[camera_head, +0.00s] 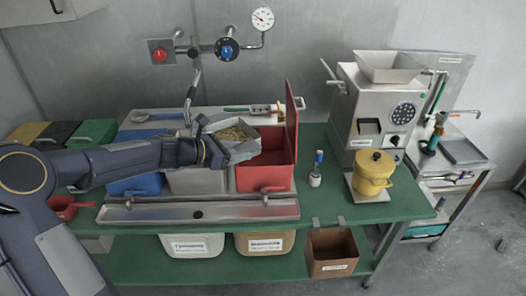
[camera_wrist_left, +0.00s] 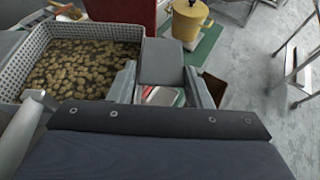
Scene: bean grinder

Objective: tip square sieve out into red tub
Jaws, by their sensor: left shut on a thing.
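The square sieve (camera_head: 236,136) is a light grey perforated basket holding a layer of brown bean-like pieces. It is in the air, roughly level, over the back left part of the red tub (camera_head: 264,178). The tub's red lid (camera_head: 291,122) stands open on its right side. My left gripper (camera_head: 218,150) is shut on the sieve at its near side; the exact grip is partly hidden by the gripper. In the left wrist view the sieve (camera_wrist_left: 33,64) fills the left side, with the gripper fingers (camera_wrist_left: 160,85) to its right. My right gripper is not in view.
A blue bin (camera_head: 135,186) and a grey bin (camera_head: 196,182) stand left of the red tub. A metal trough (camera_head: 240,210) runs along the front. A yellow pot (camera_head: 374,170) and a grinder (camera_head: 372,105) stand to the right. A small bottle (camera_head: 315,178) stands between.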

